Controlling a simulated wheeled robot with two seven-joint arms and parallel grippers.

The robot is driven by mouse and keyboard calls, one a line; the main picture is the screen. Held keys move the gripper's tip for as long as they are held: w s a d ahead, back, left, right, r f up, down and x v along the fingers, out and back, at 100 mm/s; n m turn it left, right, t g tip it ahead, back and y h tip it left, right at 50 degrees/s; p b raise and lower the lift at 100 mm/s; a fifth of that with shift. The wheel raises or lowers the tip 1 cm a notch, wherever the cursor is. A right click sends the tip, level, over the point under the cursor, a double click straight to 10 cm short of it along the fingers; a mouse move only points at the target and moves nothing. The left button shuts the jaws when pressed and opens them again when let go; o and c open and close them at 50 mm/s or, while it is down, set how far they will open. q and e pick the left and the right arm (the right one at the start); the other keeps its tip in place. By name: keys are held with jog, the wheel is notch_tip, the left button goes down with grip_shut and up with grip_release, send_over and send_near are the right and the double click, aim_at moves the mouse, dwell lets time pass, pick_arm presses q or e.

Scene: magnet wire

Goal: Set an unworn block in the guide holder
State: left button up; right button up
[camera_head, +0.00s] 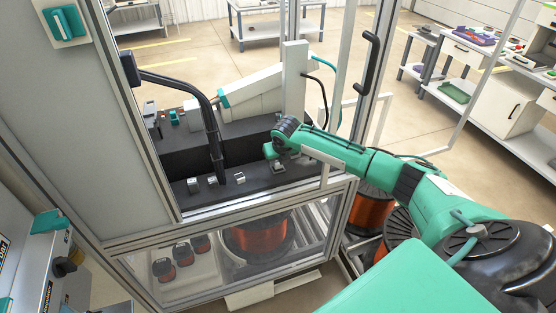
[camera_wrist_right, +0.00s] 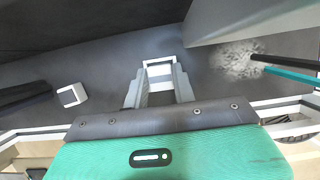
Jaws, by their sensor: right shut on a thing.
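My right gripper (camera_head: 278,168) reaches into the open machine cabinet, low over the dark bench. In the right wrist view its two grey fingers (camera_wrist_right: 158,90) are shut on a small pale-edged block (camera_wrist_right: 159,68). I cannot tell whether this block is worn, or whether it touches the bench. A small light bracket-like piece (camera_head: 239,178), possibly the guide holder, stands on the bench left of the gripper. A pale square piece (camera_wrist_right: 71,95) shows left of the fingers in the wrist view. Two more small metal pieces (camera_head: 193,186) (camera_head: 212,182) sit further left. My left gripper is out of view.
The cabinet frame's front rail (camera_head: 250,200) runs below my arm. Copper wire spools (camera_head: 258,235) stand beneath. A rough pale patch (camera_wrist_right: 235,60) and thin rods lie right of the fingers.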

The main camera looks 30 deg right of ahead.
jog(key=shift+f, duration=0.55)
jog(key=o, duration=1.1)
jog(key=shift+c, duration=0.2)
jog(key=p+v, duration=0.5)
jog(key=shift+r, duration=0.1)
